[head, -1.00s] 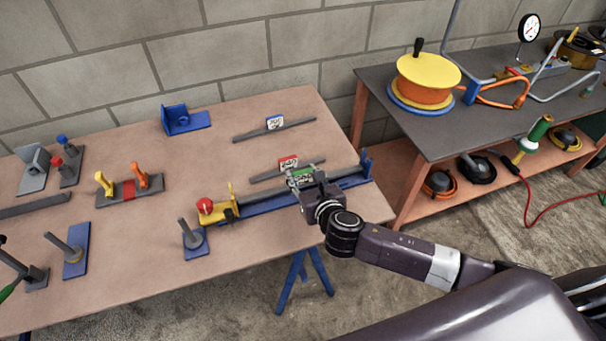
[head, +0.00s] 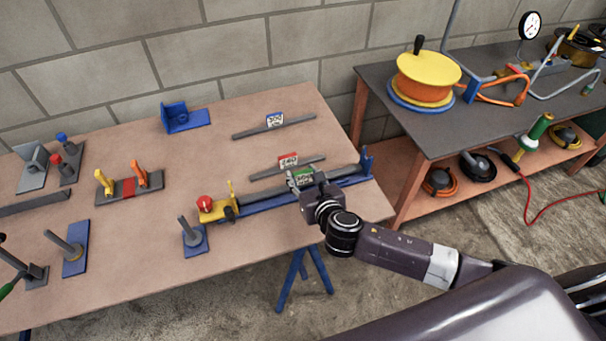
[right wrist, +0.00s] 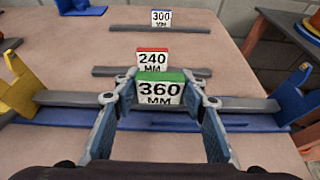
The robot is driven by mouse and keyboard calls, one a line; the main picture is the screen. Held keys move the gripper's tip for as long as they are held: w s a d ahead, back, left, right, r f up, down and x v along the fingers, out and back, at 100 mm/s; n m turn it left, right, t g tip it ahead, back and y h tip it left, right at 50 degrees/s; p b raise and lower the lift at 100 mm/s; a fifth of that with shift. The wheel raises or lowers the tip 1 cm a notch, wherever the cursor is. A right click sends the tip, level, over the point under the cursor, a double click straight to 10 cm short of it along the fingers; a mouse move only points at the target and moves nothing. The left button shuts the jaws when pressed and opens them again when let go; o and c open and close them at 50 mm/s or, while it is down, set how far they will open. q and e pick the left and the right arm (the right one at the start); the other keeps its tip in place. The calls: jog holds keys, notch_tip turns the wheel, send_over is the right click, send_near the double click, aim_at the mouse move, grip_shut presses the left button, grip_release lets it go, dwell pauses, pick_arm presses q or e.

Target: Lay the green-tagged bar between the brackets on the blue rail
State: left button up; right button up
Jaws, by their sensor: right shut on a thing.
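The green-tagged bar (right wrist: 75,98), marked 360 MM on its tag (right wrist: 158,92), runs lengthwise along the blue rail (right wrist: 240,123). My right gripper (head: 304,180) is shut on it at the tag, near its middle. In the right wrist view, the bar's left end is close to the yellow bracket (right wrist: 15,85) and its right end close to the blue bracket (right wrist: 292,100). The yellow bracket, with a red knob, also shows in the head view (head: 218,209). I cannot tell whether the bar touches the rail. My left gripper is not in view.
The red-tagged 240 bar (head: 262,174) lies just behind the rail, and the blue-tagged 300 bar (head: 250,132) farther back. A blue angled block (head: 185,120) and several post stands are on the table (head: 140,225). A dark bench (head: 430,130) stands at the right.

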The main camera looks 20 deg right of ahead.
jog(key=shift+f+b, duration=0.45)
jog(key=shift+f, duration=0.25)
jog(key=o, duration=1.5)
jog(key=shift+c, duration=0.2)
jog(key=shift+o, duration=0.7)
jog(key=shift+s+f, duration=0.1)
jog(key=v, duration=1.2)
